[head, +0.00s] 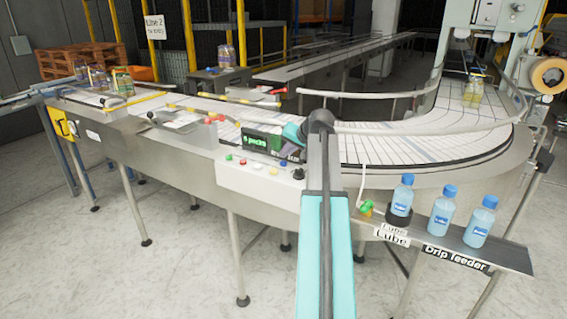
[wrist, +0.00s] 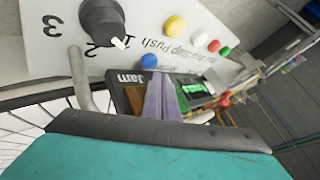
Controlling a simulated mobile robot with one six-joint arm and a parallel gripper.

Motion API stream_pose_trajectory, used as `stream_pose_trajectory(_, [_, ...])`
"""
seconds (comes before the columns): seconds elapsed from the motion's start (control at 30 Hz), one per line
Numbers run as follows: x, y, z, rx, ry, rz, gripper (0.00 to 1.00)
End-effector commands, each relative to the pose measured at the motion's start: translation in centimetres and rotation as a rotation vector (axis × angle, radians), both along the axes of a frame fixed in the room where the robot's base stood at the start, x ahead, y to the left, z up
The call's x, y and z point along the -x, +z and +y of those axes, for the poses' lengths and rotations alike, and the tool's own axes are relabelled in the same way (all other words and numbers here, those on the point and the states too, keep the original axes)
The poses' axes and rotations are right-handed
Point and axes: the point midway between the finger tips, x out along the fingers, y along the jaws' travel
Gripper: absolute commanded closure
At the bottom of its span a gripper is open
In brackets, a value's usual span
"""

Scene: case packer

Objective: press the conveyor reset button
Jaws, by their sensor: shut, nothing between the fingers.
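The conveyor's control panel (head: 262,178) is on the near side of the belt in the head view. It carries a blue button (wrist: 149,61), a yellow button (wrist: 175,27), a white button (wrist: 199,41), a red button (wrist: 213,46), a green button (wrist: 224,51) and a black knob (wrist: 103,20). The panel lettering is upside down in the wrist view, and I cannot read which button is reset. My gripper (wrist: 163,78) is shut and empty. Its fingertips appear just below the blue button in the wrist view; I cannot tell the gap.
A dark display box (head: 270,146) stands behind the buttons. Blue-capped bottles (head: 441,210) stand on the drip feeder shelf at right. A guard rail (head: 430,127) runs along the curved belt (head: 400,148). The floor (head: 180,270) in front is mostly clear.

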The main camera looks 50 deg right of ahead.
Motion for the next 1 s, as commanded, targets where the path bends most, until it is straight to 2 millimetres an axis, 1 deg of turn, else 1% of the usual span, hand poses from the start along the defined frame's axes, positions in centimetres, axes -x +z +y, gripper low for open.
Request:
stream_pose_trajectory(0.57, [0.01,-0.01,0.0,0.0,0.0,0.0,1.0])
stream_pose_trajectory(1.0, [-0.04,-0.86,0.1,0.0,0.0,0.0,1.0])
